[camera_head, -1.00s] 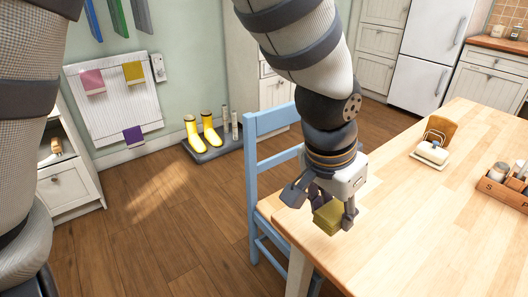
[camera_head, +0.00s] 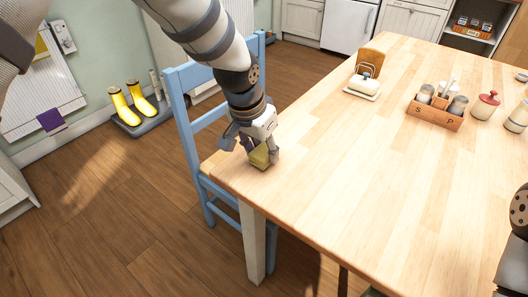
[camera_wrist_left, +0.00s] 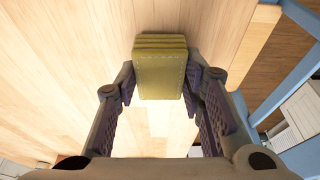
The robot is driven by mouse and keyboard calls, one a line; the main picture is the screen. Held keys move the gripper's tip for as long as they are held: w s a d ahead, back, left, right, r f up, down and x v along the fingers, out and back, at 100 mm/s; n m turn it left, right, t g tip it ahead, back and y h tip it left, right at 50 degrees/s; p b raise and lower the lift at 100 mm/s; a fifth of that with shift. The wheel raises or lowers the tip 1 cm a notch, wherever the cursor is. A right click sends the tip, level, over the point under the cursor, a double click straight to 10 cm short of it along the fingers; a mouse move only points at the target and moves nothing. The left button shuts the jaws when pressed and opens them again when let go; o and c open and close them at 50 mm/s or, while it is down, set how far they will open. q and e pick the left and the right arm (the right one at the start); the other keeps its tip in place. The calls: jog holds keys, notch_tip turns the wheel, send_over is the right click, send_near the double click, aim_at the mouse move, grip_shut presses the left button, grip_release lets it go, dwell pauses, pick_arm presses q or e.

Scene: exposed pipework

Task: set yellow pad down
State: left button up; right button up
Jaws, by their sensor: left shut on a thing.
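The yellow pad (camera_head: 261,158) is a small olive-yellow block at the table's near left corner. It also shows in the left wrist view (camera_wrist_left: 160,75), with stitched edges and a layered side. My left gripper (camera_head: 258,150) points down and is shut on the pad, with a finger on each side of it. The pad is over the wooden table (camera_head: 340,170), close to its top; I cannot tell whether it touches. My right gripper is out of view; only part of my right arm shows at the right edge.
A blue chair (camera_head: 188,120) stands against the table's left side, close to my left arm. A butter dish (camera_head: 364,86), a napkin holder (camera_head: 371,62), a wooden caddy (camera_head: 435,115) and a red-lidded jar (camera_head: 485,105) stand farther back. The table's middle is clear.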

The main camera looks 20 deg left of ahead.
pick_arm(q)
jog(key=shift+f, duration=0.55)
jog(key=shift+f, duration=0.2)
jog(key=o, duration=1.1)
jog(key=p+v, duration=0.2)
jog(key=v, duration=1)
jog(key=shift+r, duration=0.25)
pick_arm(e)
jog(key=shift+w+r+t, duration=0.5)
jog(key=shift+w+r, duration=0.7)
pick_arm(q)
jog(key=shift+f, duration=0.1)
